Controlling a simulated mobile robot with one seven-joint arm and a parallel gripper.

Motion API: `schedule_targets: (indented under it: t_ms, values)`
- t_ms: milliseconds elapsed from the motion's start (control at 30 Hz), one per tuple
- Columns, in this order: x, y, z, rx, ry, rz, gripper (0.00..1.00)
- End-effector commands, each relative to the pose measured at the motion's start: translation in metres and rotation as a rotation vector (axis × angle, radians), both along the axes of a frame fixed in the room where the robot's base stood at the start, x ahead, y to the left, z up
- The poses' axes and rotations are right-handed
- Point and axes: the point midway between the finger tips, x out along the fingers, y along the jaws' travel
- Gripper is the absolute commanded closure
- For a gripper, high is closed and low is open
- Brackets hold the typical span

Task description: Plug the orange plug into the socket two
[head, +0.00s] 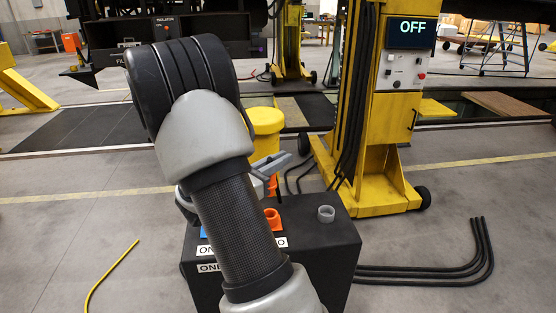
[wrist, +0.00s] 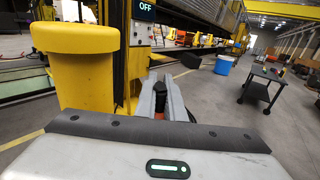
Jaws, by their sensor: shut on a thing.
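My gripper (head: 277,166) is above the black box (head: 330,245), partly hidden behind my arm. In the wrist view its grey fingers (wrist: 162,100) are shut on a dark-ended piece, which appears to be the orange plug (wrist: 154,104). A bit of orange (head: 272,185) shows just below the fingers in the head view. An orange ring-shaped fitting (head: 272,219) is on the box top below it, apart from it as far as I can see. A grey round fitting (head: 326,213) stands to the right. My arm hides most of the white labels; I cannot read which fitting is two.
A yellow bollard (head: 265,124) stands behind the box. A yellow lifting column (head: 385,130) with an OFF display (head: 411,33) is at the right. Black cables (head: 440,273) lie on the floor right of the box, a yellow cable (head: 108,272) at the left.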

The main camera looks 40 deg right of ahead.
Motion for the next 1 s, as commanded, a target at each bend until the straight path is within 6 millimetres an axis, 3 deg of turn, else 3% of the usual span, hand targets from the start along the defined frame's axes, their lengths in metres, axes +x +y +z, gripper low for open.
schedule_targets:
  t_ms: [367,1000]
  values:
    - [0.0,0.0,-0.007,-0.001,0.0,0.001,1.0]
    - [0.0,0.0,-0.057,0.0,0.0,0.001,1.0]
